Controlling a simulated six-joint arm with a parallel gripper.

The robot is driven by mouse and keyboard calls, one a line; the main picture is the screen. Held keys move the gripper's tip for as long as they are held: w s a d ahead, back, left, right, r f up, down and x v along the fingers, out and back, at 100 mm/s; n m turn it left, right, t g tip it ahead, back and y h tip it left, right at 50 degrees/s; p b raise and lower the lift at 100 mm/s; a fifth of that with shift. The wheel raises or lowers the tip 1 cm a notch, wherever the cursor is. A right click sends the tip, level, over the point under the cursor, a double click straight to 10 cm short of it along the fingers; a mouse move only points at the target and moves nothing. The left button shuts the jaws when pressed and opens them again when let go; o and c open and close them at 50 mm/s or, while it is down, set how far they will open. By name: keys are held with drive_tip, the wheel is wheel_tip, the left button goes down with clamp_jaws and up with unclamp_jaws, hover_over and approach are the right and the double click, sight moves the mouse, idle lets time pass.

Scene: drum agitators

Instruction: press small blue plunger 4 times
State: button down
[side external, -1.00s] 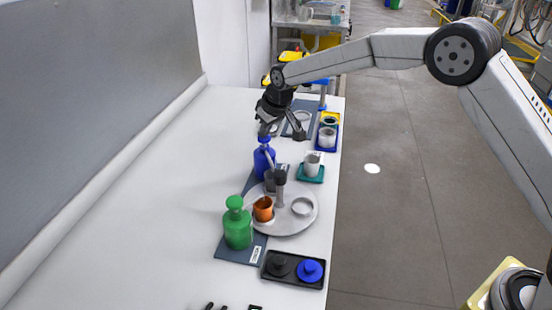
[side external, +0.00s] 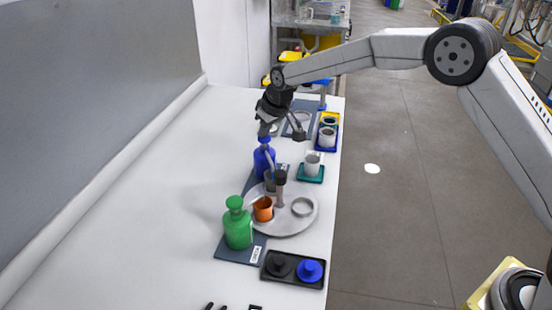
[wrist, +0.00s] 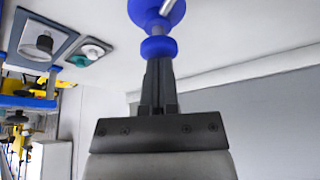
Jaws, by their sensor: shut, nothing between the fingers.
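A blue bottle (side external: 264,163) stands on the white table, and its blue plunger head is directly under my gripper (side external: 265,137). In the wrist view the round plunger head (wrist: 158,48) is at my fingertips (wrist: 158,62), with a short grey stem between it and the blue bottle (wrist: 150,8). My gripper is shut with nothing held between its fingers. The tips touch the head or are very close to it; I cannot tell which. A green bottle (side external: 237,228) with a green head stands nearer the camera.
A round grey plate (side external: 287,228) holds an orange cup (side external: 263,209) and a ring. A black tray (side external: 292,282) carries a black knob and a blue knob (side external: 310,271). Cups on teal (side external: 311,178) and blue trays stand right. Open table lies left.

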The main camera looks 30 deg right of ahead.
drive_tip(key=shift+f, duration=0.85)
drive_tip(key=shift+r, duration=1.05)
drive_tip(key=shift+f, duration=0.2)
